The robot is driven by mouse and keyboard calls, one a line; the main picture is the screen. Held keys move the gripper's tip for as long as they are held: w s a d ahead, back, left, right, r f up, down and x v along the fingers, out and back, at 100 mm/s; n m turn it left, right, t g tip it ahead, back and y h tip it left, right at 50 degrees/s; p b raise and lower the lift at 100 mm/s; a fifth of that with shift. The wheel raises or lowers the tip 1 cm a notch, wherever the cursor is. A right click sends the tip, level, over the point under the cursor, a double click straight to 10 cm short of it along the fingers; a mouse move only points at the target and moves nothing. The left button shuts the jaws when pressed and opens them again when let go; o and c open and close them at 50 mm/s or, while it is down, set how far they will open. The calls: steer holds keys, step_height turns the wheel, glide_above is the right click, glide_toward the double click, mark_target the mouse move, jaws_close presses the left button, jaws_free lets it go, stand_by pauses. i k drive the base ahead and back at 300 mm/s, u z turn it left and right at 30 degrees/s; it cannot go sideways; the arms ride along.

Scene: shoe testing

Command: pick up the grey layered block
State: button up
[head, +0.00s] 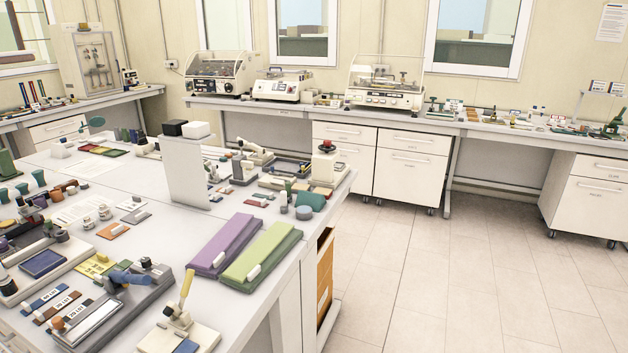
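I cannot single out the grey layered block with certainty. A small flat grey piece (138,216) lies on the white table (85,178) near an orange swatch (113,231), and its layers are too small to make out. A dark grey device (112,310) with a light plate lies at the table's front. My gripper is not in view.
A purple case (223,243) and a green case (262,255) lie near the table's right edge. A white upright panel (185,172) stands mid-table. Many small tools crowd the left side. The tiled floor (430,275) to the right is clear.

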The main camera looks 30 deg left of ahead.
mark_target(296, 186)
steer(key=u, duration=0.3)
steer(key=i, duration=1.65)
steer(key=u, duration=1.65)
steer(key=i, duration=0.95)
steer(key=u, duration=1)
